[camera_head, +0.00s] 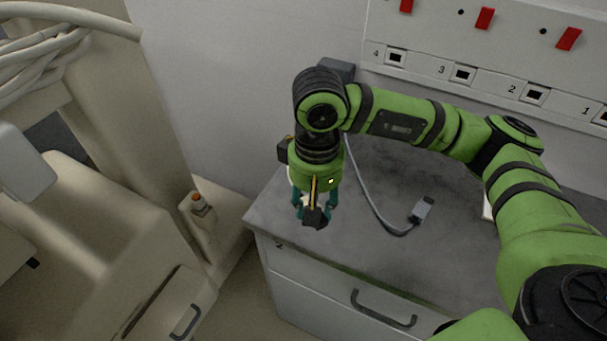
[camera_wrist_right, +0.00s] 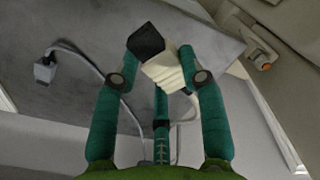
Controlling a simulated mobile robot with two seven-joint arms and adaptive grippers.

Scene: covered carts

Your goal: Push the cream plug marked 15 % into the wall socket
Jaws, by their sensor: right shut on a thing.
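My right gripper (camera_head: 314,207) points down above the near left corner of the grey cabinet top. In the right wrist view, my right gripper (camera_wrist_right: 160,75) is shut on a cream plug (camera_wrist_right: 164,68) with ribbed sides. A black block-shaped end (camera_wrist_right: 146,40) sticks out beyond the fingertips. In the head view the plug is mostly hidden by the fingers; its dark end shows below them. No marking on it is readable. The wall panel at the upper right has several numbered sockets, among them socket 4 (camera_head: 396,57), socket 3 (camera_head: 463,74) and socket 2 (camera_head: 534,94). My left gripper is not in view.
A grey plug (camera_head: 422,209) on a grey cable lies on the cabinet top (camera_head: 375,235); it shows in the wrist view (camera_wrist_right: 45,70). Red switches (camera_head: 484,18) sit above the sockets. A covered cart (camera_head: 110,200) with an orange-topped knob (camera_head: 197,199) stands left. My right arm crosses before the wall.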

